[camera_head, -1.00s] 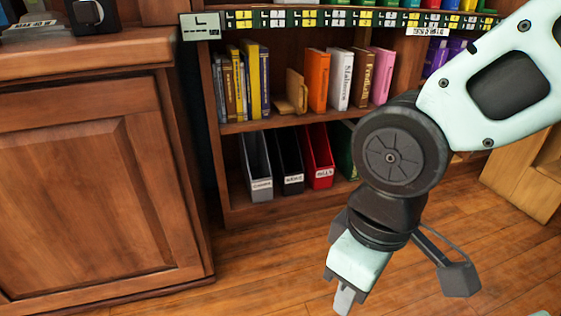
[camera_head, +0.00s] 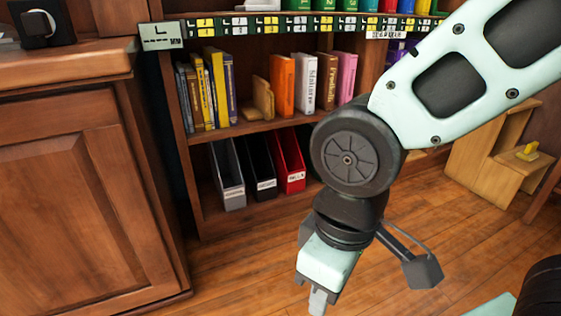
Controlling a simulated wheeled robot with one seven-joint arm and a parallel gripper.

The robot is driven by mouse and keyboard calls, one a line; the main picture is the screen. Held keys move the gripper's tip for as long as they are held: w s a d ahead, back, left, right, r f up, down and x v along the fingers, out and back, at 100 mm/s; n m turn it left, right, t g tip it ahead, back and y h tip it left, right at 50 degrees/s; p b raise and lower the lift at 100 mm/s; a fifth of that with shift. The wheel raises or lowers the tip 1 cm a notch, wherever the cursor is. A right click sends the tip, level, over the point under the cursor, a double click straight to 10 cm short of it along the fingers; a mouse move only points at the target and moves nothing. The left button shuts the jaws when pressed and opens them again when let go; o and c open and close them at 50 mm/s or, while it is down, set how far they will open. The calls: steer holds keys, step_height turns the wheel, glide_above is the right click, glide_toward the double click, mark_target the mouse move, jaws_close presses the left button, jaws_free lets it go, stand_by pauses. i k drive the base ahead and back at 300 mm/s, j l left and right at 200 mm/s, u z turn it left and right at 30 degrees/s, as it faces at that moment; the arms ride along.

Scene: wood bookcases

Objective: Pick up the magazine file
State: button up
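Several magazine files stand upright side by side on the bottom shelf of the bookcase. A grey magazine file (camera_head: 228,180) is at the left, a black magazine file (camera_head: 261,172) is beside it, and a red magazine file (camera_head: 288,165) is to the right. Each has a white label low on its front. My gripper (camera_head: 318,303) points down in front of the shelf, below and right of the files, apart from them. Only one finger tip shows clearly, so its opening cannot be judged. My arm hides the shelf to the right of the red file.
A wooden cabinet (camera_head: 85,190) stands close at the left. Books (camera_head: 283,86) and a wooden bookend (camera_head: 259,99) fill the shelf above. A light wooden unit (camera_head: 485,160) stands at the right. Wood floor (camera_head: 235,275) before the bookcase is clear.

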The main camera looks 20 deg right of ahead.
mark_target(255, 160)
steer(key=i+j+u, duration=0.65)
steer(key=i, duration=0.25)
